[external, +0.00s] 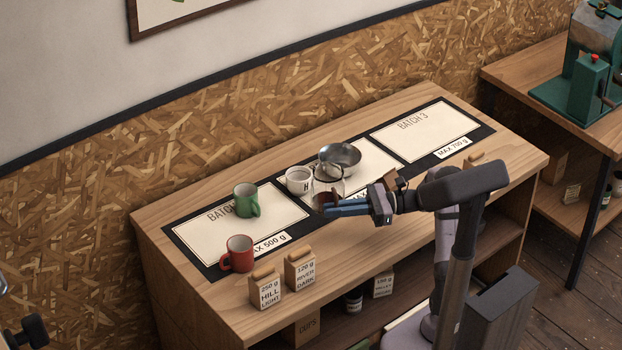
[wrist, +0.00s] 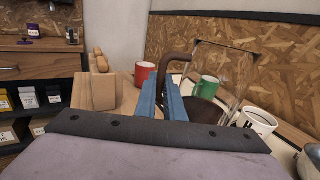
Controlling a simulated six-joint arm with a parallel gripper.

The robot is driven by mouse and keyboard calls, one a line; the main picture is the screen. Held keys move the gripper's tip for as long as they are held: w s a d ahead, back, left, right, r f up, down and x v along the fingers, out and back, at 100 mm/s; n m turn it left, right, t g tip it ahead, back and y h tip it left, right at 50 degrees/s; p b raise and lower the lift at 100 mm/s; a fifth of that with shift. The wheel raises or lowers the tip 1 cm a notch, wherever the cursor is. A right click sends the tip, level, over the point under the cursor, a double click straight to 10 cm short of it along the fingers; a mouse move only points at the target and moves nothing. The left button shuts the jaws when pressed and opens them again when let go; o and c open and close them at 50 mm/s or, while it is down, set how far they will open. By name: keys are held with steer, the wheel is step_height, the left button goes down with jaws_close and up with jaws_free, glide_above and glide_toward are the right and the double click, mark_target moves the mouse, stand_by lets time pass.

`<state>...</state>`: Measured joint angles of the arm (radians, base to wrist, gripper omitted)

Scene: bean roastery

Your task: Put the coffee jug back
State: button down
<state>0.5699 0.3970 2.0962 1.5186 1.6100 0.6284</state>
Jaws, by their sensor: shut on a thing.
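The glass coffee jug (external: 328,187) holds dark coffee at its bottom and has a brown handle. It is at the middle panel (external: 378,160) of the bench, beside the white mug and in front of the metal bowl. The jug (wrist: 226,68) fills the right of centre in the wrist view, looking roughly upright. My gripper (external: 326,209) reaches in from the right with blue fingers. It is shut on the jug's handle, which shows behind the fingers (wrist: 161,82) in the wrist view. I cannot tell whether the jug's base touches the bench.
A white mug (external: 299,180) and metal bowl (external: 340,158) stand close to the jug. A green mug (external: 246,201) and red mug (external: 238,254) are at the left panel. Two labelled bags (external: 266,290) (external: 300,271) stand at the front edge. The BATCH 3 panel (external: 425,130) is clear.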

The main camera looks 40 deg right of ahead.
steer(key=shift+f, duration=4)
steer(key=shift+f+b, duration=0.2)
steer(key=shift+b, duration=0.15)
steer(key=c, duration=1.9)
jaws_free()
steer(key=shift+o, duration=0.2)
steer(key=shift+r, duration=0.25)
steer(key=b+v, duration=0.1)
steer(key=v, duration=1.1)
